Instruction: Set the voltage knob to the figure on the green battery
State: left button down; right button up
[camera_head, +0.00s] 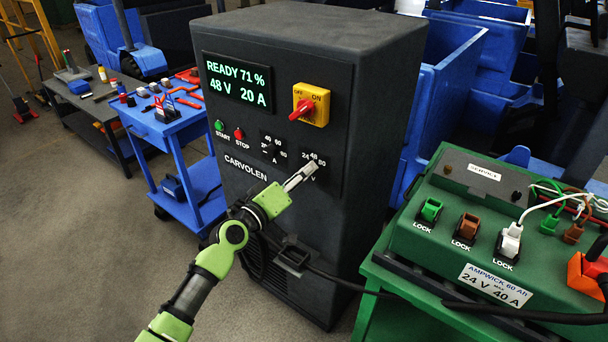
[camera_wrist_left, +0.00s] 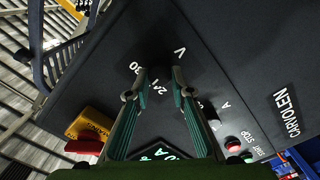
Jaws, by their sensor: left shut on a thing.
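The dark charger (camera_head: 318,75) has a screen (camera_head: 238,82) reading READY 71 %, 48 V and 20 A. My left gripper (camera_head: 312,168) is shut on the voltage knob (camera_wrist_left: 158,74), low on the charger's front panel. In the head view the gripper covers this knob; the figures 24, 48 and 80 show around it. In the left wrist view the knob is dark between the fingertips, and its pointer is hard to make out. The green battery (camera_head: 418,238) at the right carries a label (camera_head: 494,285) reading AMPWICK 60 Ah, 24 V 40 A. My right gripper is not in view.
A current knob (camera_head: 273,153) marked A sits left of the voltage knob. A red-and-yellow main switch (camera_head: 310,104) is above. Green START (camera_head: 219,125) and red STOP (camera_head: 239,133) buttons are at the left. A black cable (camera_head: 350,285) runs below my gripper. Blue bins stand behind.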

pick_arm(q)
jog(key=shift+f+n+p, duration=0.15)
jog(key=shift+n+p, duration=0.2)
jog(key=shift+n, duration=3.45)
jog(key=c, duration=1.8)
grip_release()
jog(key=v, duration=1.2)
